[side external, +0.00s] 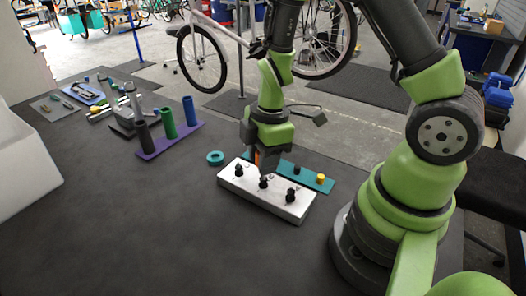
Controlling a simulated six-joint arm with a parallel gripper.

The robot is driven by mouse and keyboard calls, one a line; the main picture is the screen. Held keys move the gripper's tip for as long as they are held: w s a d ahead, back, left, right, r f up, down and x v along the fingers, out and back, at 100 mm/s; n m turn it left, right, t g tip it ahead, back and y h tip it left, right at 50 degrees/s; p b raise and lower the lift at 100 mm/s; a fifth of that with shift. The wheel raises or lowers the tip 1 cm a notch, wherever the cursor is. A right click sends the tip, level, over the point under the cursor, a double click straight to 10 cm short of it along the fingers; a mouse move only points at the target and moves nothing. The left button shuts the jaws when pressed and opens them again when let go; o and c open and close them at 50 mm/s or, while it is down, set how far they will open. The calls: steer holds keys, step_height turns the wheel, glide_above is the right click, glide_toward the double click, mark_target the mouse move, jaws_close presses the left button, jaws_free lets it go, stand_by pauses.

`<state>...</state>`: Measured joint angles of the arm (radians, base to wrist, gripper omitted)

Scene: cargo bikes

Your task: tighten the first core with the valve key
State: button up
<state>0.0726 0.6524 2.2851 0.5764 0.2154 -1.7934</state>
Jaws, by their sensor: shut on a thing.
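A white block (275,202) lies on the dark bench with three black valve stems in a row: a left one (239,171), a middle one (263,182) and a right one (291,195). My gripper (266,164) points down just behind the block, near the middle stem. It is shut on a slim tool, which I take to be the valve key; a small orange part (257,158) shows by the fingers. The tool's lower end is hidden, so I cannot tell whether it touches a core.
A teal strip (309,179) with a black cap (297,171) and a yellow cap (320,178) lies behind the block. A teal ring (215,158) lies to its left. A purple rack (168,141) holds coloured tubes further left. The front bench is clear.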

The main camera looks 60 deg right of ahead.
steer(key=shift+f, duration=1.1)
stand_by(1.6)
steer(key=shift+f, duration=0.15)
jaws_close()
stand_by(0.4)
steer(key=o, duration=0.9)
jaws_free()
steer(key=shift+o, duration=0.2)
steer(key=n, duration=0.6)
steer(key=shift+g, duration=0.3)
steer(key=n, duration=0.6)
steer(key=shift+g, duration=0.4)
steer(key=shift+c, duration=0.2)
